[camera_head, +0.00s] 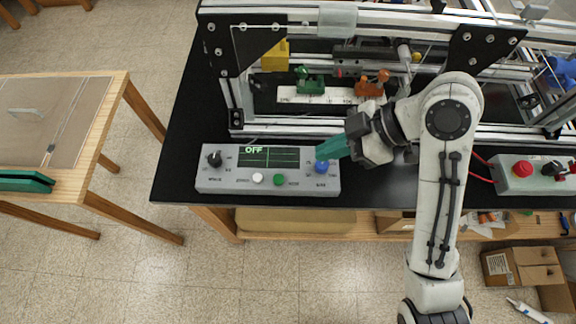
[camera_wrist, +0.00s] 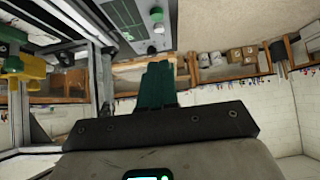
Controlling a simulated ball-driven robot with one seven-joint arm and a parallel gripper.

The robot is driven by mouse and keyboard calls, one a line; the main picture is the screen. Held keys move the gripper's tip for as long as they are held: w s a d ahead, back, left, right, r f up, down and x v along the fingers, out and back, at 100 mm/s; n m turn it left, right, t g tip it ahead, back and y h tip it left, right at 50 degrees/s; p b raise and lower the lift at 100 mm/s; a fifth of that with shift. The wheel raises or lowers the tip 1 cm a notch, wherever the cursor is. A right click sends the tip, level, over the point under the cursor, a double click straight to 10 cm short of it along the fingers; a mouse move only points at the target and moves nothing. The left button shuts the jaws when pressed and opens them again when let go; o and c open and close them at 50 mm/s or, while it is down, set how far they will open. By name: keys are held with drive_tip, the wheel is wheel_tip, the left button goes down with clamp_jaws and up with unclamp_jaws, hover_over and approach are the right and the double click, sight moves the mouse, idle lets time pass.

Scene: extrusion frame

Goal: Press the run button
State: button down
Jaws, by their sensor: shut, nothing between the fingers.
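A grey control box (camera_head: 213,182) stands at the front left of the black table. Its dark screen (camera_head: 268,157) reads OFF. Its top has a black knob (camera_head: 214,159), a white button (camera_head: 258,178), a green button (camera_head: 279,180) and a blue knob (camera_head: 322,166). Its labels are too small to read surely, so I cannot tell which is the run button. My gripper (camera_head: 330,149) is shut and empty, its green fingers close to the blue knob; contact is unclear. In the wrist view the shut fingers (camera_wrist: 158,84) point towards the box (camera_wrist: 138,45), seen at the top.
The metal extrusion frame (camera_head: 330,20) rises behind the box. Inside it are a yellow block (camera_head: 275,57) and green (camera_head: 310,82) and orange (camera_head: 370,82) clamp-like parts. Another grey box with a red button (camera_head: 522,169) sits at the right. A wooden table (camera_head: 92,160) stands left.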

drive_tip(key=shift+a+f, duration=0.1)
drive_tip(key=shift+a, duration=0.1)
drive_tip(key=b, duration=0.3)
hover_over(278, 179)
drive_tip(key=d, duration=0.3)
wheel_tip(278, 179, down, 7)
drive_tip(key=shift+r, duration=0.2)
wheel_tip(278, 179, down, 3)
drive_tip(key=shift+f+p, duration=0.15)
drive_tip(key=shift+p, duration=0.25)
drive_tip(key=shift+f, duration=0.5)
